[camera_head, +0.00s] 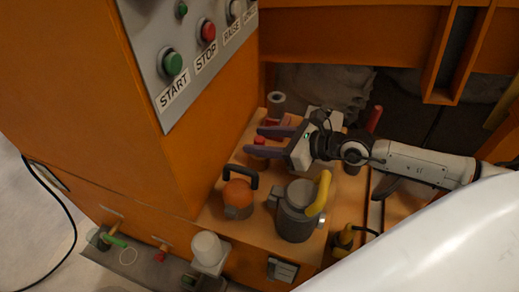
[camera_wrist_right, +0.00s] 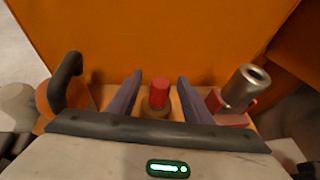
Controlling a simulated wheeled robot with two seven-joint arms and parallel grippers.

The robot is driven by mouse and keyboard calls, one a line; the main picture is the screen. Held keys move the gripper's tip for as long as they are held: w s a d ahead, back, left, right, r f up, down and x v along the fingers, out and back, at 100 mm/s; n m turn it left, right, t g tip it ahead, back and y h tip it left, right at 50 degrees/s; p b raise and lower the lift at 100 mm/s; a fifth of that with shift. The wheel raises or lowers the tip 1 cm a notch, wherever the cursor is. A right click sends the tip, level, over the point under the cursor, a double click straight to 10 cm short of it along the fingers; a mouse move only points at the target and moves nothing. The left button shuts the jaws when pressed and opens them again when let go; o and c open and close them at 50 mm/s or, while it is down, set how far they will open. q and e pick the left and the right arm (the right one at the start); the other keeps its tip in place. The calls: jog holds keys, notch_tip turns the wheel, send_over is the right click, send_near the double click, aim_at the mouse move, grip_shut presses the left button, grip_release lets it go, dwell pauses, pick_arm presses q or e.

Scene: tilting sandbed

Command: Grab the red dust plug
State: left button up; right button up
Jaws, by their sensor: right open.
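The red dust plug (camera_wrist_right: 159,92) stands upright on a brownish base in the right wrist view, between my gripper's two fingers with a gap on each side. In the head view its red top (camera_head: 259,140) shows between the purple-grey fingers. My right gripper (camera_head: 257,141) comes in from the right, open, its fingers on either side of the plug; it also shows in the right wrist view (camera_wrist_right: 160,82). Whether a finger touches the plug cannot be told. The plug's lower part is partly hidden. My left gripper is not in view.
An orange round part with a black handle (camera_head: 238,195) and a grey canister with a yellow handle (camera_head: 297,212) stand in front. A metal cylinder (camera_wrist_right: 245,88) stands right of the fingers in the wrist view. An orange cabinet with a button panel (camera_head: 190,55) rises at left.

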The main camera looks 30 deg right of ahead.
jog(key=b+x, duration=0.1)
jog(key=x, duration=0.3)
jog(key=shift+w+a+f, duration=0.1)
jog(key=shift+w+f, duration=0.05)
jog(key=shift+w, duration=0.15)
jog(key=c, duration=1.1)
jog(key=shift+c, duration=0.2)
